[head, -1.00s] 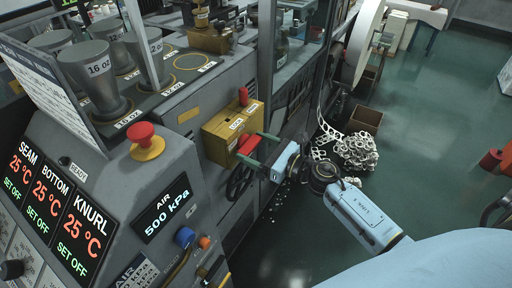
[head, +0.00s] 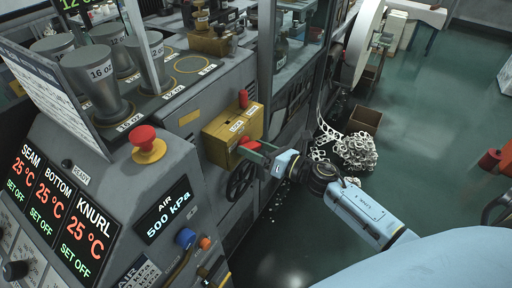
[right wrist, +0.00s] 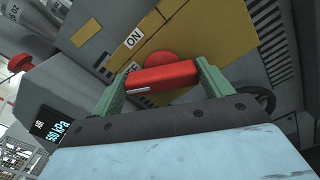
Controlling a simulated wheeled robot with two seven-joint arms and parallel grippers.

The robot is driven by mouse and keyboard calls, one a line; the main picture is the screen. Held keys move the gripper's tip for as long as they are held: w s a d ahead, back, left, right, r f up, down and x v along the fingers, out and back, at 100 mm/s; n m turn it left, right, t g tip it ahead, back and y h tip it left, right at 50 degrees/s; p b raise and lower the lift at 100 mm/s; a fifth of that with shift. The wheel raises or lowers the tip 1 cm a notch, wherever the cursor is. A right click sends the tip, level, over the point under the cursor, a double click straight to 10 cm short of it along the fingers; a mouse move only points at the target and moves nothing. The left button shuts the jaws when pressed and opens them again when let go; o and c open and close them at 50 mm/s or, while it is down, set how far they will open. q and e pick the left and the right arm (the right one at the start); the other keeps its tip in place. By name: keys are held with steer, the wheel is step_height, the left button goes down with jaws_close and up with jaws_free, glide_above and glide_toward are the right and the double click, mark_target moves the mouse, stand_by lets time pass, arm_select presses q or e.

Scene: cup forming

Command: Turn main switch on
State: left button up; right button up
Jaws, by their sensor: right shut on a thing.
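The main switch is a yellow box (head: 222,138) on the side of the grey machine, with a red handle (head: 249,144) low on its front. In the right wrist view the yellow box (right wrist: 190,40) carries an ON label, and a second label is partly hidden by the red handle (right wrist: 160,77). My right gripper (head: 256,150) is shut on the red handle. Its green fingers stand at either end of the handle in the right wrist view (right wrist: 162,84). My left gripper is not in view.
A red mushroom button (head: 146,138) on a yellow base stands on the control panel at left. A black handwheel (head: 240,180) is just below the switch box. Scrap webbing (head: 350,150) lies on the floor beyond my right arm. Open floor lies to the right.

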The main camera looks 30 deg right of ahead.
steer(key=m+p, duration=0.1)
steer(key=m, duration=0.5)
steer(key=shift+w+d+m+p, duration=0.1)
steer(key=shift+d+m+p, duration=0.05)
steer(key=shift+m+p, duration=0.2)
steer(key=m+p, duration=0.1)
steer(key=m, duration=0.4)
steer(key=shift+d+f, duration=0.1)
steer(key=shift+f, duration=0.05)
steer(key=shift+m, duration=0.35)
steer(key=o, duration=1)
steer(key=b+v, duration=0.1)
steer(key=v, duration=1.2)
steer(key=shift+f, duration=0.1)
